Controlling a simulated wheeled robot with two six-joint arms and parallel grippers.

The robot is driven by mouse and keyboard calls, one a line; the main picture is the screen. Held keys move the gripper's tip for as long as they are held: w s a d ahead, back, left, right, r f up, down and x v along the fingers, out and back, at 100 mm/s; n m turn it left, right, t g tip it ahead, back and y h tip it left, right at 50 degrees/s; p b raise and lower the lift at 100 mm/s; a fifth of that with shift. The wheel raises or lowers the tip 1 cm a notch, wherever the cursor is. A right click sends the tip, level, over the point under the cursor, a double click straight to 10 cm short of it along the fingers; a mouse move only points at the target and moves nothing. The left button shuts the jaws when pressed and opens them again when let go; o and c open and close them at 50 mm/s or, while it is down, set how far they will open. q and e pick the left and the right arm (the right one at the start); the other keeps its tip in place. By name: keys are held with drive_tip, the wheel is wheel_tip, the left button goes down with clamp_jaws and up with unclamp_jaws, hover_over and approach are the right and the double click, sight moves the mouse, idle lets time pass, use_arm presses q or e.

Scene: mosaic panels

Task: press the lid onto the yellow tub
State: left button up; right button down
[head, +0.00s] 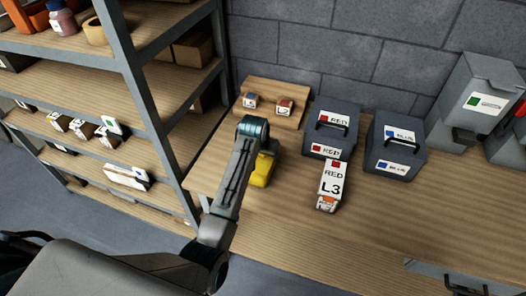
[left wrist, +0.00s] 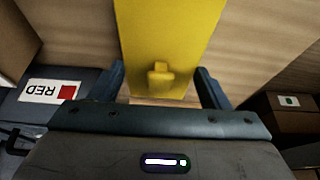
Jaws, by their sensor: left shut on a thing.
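A yellow tub (head: 263,170) is on the wooden bench in the head view, partly hidden by my left arm. In the left wrist view the yellow tub (left wrist: 168,30) fills the top middle, with a small yellow knob or latch on the face towards me. My left gripper (head: 261,148) is at its far end. In the left wrist view the fingers of the left gripper (left wrist: 160,82) flank the yellow body and are shut on it. I cannot make out a separate lid or its seam. My right gripper is not in view.
Two dark boxes, one with RED labels (head: 320,138) and one with BLUE labels (head: 391,152), stand to the right. A white RED L3 carton (head: 331,184) stands in front. A small wooden stand (head: 259,86) is behind the gripper. A shelf rack (head: 150,130) is close on the left.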

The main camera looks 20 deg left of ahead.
use_arm(q)
drive_tip(key=shift+f, duration=0.1)
idle(0.3)
drive_tip(key=o, duration=1)
drive_tip(key=shift+o, duration=0.6)
drive_tip(key=shift+r, duration=3.5)
clamp_jaws()
